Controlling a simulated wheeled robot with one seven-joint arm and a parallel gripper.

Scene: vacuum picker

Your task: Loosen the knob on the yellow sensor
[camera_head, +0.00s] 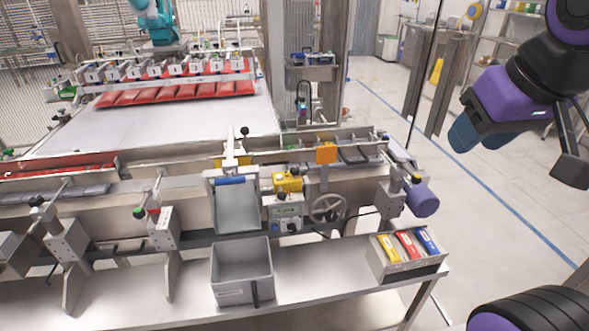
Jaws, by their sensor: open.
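A small yellow unit (288,182) sits above a grey control panel (286,210) at the middle of the machine's front; it looks like the sensor, but its knob is too small to make out. Another small yellow part with a black top (416,178) sits on a bracket further right, so I cannot tell for certain which is meant. My gripper (482,131) is at the upper right, over the floor, well apart from the machine and both yellow parts. Its jaws are open, and nothing shows held in them.
A grey open bin (242,270) and a box of yellow, red and blue items (407,255) stand on the front ledge. A handwheel (328,209), an orange box (326,153) and a purple cylinder (422,200) crowd the machine front.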

